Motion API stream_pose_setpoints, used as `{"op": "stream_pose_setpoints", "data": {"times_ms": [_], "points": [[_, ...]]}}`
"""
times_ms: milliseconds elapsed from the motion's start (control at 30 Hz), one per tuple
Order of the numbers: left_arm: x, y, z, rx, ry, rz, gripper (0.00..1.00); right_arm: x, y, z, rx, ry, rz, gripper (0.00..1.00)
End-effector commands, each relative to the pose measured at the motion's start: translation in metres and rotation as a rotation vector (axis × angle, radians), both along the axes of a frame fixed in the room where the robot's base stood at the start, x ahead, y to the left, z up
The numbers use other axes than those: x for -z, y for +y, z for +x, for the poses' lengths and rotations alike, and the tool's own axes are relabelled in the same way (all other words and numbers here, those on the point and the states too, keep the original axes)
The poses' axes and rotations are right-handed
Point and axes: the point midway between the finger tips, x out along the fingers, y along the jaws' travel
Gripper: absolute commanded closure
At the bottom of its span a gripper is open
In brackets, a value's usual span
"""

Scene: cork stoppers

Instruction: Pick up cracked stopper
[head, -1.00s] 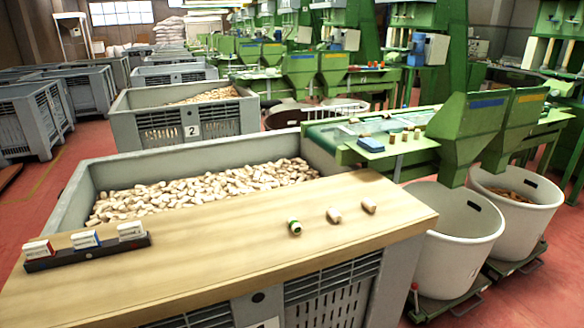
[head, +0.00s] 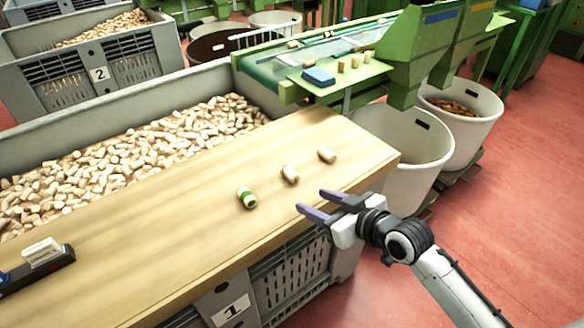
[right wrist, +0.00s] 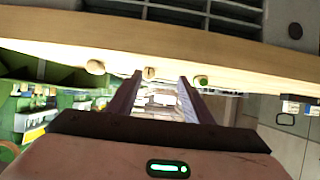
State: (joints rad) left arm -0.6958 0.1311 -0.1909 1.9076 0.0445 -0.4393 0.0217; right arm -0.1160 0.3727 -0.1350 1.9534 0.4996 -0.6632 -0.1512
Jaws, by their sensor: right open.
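Three cork stoppers lie on their sides on the wooden board (head: 190,215). One has a green band (head: 247,197), a plain one (head: 290,174) is in the middle, and another plain one (head: 327,155) is at the right. I cannot make out a crack on any of them. My right gripper (head: 312,200) is open and empty, off the board's front edge, near the middle stopper. In the right wrist view, the middle stopper (right wrist: 149,73) shows between the open fingers, beyond their tips. The green-banded one (right wrist: 201,80) shows right of them. My left gripper is out of view.
The board lies across a grey crate (head: 350,250) full of corks. A dark rack (head: 40,268) with small boxes sits at the board's left. White bins (head: 400,150) and a green machine with a blue block (head: 318,77) stand beyond the right end.

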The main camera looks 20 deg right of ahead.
Motion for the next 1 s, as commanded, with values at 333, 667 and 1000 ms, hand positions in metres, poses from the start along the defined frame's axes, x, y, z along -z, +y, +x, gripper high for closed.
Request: {"op": "stream_pose_setpoints", "data": {"times_ms": [333, 667, 1000], "points": [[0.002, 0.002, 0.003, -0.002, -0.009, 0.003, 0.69, -0.003, 0.002, 0.058, 0.008, -0.067, 0.022, 0.54], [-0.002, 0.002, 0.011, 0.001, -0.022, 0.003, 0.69, 0.005, 0.011, 0.088, 0.008, -0.069, 0.021, 0.54], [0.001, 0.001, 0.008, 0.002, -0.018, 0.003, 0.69, 0.017, 0.019, 0.116, 0.007, -0.067, 0.019, 0.54]]}}
